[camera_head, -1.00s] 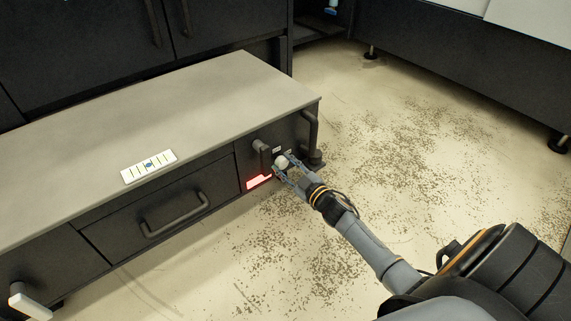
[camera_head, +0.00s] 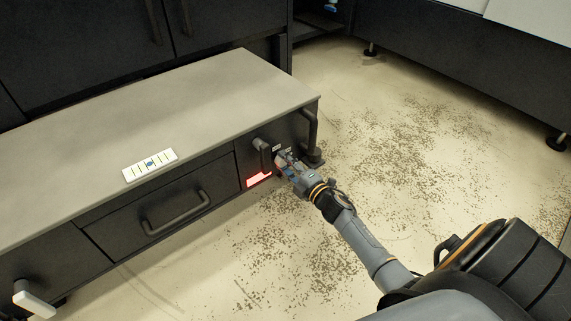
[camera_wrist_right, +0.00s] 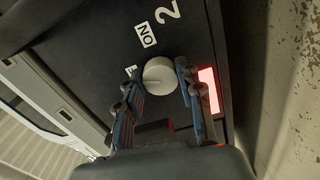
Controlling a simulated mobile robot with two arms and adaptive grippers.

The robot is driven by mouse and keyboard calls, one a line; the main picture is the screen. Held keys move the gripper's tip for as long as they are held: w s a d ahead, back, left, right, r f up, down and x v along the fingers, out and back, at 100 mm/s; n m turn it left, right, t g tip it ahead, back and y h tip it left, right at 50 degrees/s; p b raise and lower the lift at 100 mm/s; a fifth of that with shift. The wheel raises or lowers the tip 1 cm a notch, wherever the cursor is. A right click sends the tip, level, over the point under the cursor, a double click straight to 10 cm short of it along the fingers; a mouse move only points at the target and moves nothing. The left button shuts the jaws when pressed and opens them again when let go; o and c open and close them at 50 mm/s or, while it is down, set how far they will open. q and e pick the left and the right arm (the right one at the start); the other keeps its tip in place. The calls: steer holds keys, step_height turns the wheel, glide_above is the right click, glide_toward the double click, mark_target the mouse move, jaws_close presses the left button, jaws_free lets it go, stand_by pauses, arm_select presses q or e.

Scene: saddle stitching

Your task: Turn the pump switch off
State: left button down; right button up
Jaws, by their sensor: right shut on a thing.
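The pump switch is a round pale grey knob (camera_wrist_right: 158,74) on the dark end panel of the low cabinet. A boxed "ON" label (camera_wrist_right: 146,35) and a "2" are printed beside it. A thin line shows on the knob's face, but I cannot tell which setting it marks. My right gripper (camera_head: 284,160) is at this panel; in the right wrist view, its two fingers (camera_wrist_right: 158,84) are closed on opposite sides of the knob. In the head view the gripper hides the knob. My left gripper is not in view.
A lit red display (camera_wrist_right: 209,91) sits beside the knob. A white marked strip (camera_head: 149,165) lies on the cabinet top (camera_head: 215,90). The speckled floor (camera_head: 420,150) to the right is open.

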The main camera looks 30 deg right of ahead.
steer(key=shift+n+b, duration=0.35)
steer(key=shift+n, duration=1.65)
steer(key=o, duration=1.2)
steer(key=shift+c, duration=0.2)
steer(key=s, duration=1.2)
steer(key=shift+d, duration=0.4)
